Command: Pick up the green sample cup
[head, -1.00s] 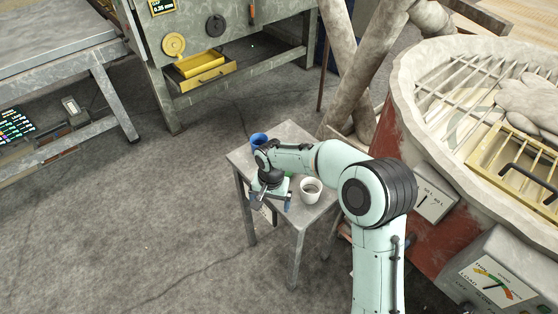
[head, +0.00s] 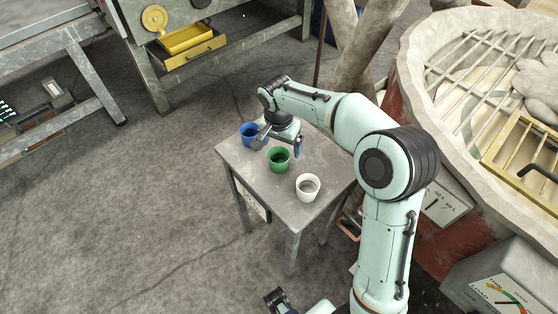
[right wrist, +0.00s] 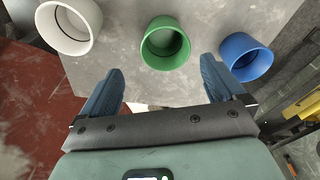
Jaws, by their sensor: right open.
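The green sample cup (head: 279,160) stands upright on a small grey metal table (head: 262,183), between a blue cup (head: 249,134) and a white cup (head: 308,187). My right gripper (head: 278,145) is open and empty just behind the green cup in the head view, its two fingers apart. In the right wrist view the green cup (right wrist: 166,46) lies beyond the gap between the open fingertips (right wrist: 156,78), apart from both. Its open mouth shows and it looks empty. My left gripper's fingers are not visible.
In the right wrist view, the white cup (right wrist: 70,26) is at the left and the blue cup (right wrist: 245,58) close beyond the right finger. A large round vessel with a grate (head: 470,100) stands right of the table. Open floor (head: 130,220) lies to the left.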

